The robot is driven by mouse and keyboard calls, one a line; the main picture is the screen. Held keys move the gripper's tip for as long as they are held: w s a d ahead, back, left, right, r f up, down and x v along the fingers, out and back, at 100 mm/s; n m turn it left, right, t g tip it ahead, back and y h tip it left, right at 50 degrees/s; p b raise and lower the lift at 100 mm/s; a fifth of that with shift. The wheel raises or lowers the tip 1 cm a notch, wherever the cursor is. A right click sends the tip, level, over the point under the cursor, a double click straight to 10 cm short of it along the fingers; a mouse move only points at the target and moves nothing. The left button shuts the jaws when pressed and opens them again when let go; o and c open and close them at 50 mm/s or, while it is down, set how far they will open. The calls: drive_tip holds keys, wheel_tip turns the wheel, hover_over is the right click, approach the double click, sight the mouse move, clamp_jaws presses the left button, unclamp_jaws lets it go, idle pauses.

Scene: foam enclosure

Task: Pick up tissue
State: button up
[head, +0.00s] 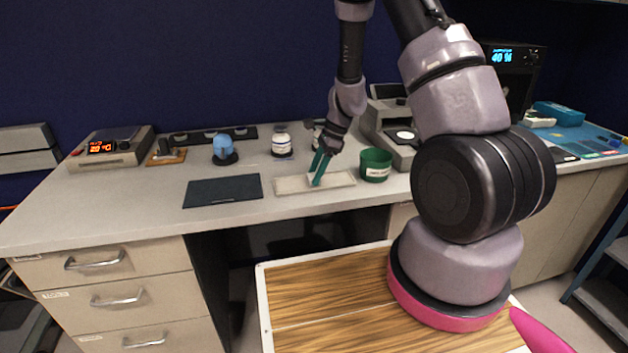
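I cannot make out a tissue for certain. A shallow pale tray (290,185) lies on the grey bench, and its contents are too small to tell. My gripper (317,183) points down at the middle of this tray, with its teal fingertips at or just above it. The fingers look close together, but I cannot tell whether they touch or hold anything. The part of the tray behind the fingers is hidden.
A dark flat mat (222,191) lies left of the tray. A green cup (376,164) stands close on the right. Behind are a blue object on a dark base (224,148), a white jar (281,146) and a grey instrument (386,128). A display box (112,148) stands far left.

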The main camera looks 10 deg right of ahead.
clamp_jaws()
wheel_tip(320, 180, up, 10)
idle(0.3)
